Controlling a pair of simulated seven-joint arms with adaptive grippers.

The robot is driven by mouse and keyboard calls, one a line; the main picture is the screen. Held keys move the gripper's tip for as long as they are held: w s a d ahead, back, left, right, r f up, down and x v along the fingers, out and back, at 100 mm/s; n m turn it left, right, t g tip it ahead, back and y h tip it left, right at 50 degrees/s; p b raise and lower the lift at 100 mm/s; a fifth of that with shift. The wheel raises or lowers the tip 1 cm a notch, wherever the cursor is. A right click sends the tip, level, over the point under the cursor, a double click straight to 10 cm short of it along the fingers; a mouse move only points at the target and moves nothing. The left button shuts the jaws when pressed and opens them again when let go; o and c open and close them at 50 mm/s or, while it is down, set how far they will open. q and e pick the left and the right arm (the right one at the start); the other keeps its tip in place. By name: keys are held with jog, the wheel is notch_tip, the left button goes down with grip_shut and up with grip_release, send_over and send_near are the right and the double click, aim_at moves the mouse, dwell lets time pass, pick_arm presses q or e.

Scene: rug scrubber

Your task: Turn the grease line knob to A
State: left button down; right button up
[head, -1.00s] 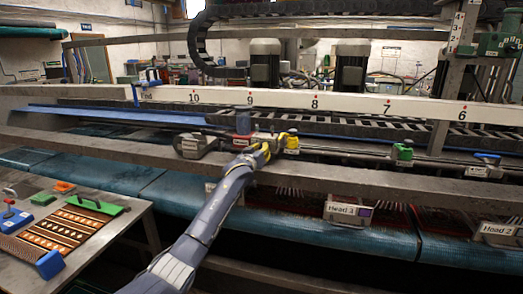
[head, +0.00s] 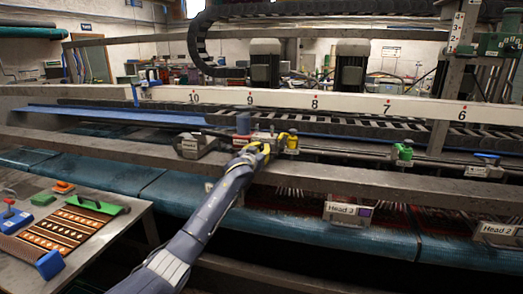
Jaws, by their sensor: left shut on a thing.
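My left gripper (head: 264,149), with yellow on its fingers, reaches the metal rail in the middle of the head view. It is shut on what appears to be the grease line knob, which the fingers mostly hide. The knob's letters and pointer are too small to read. My right gripper is not in view.
A green fitting (head: 404,152) and a blue one (head: 487,158) lie further right. The numbered white beam (head: 350,104) runs behind. A side table (head: 125,234) with rug samples stands at lower left.

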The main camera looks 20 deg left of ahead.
pick_arm(q)
jog(key=m, duration=0.4)
jog(key=shift+r+m+y, duration=0.1)
jog(key=shift+m+y, duration=0.2)
jog(key=shift+m, duration=1.7)
jog(key=c, duration=1.2)
grip_release()
jog(key=shift+o, duration=0.2)
jog(key=shift+s, duration=0.1)
jog(key=s, duration=1.1)
jog(key=shift+s+r, duration=0.35)
jog(key=shift+s, duration=0.05)
jog(key=shift+a, duration=0.1)
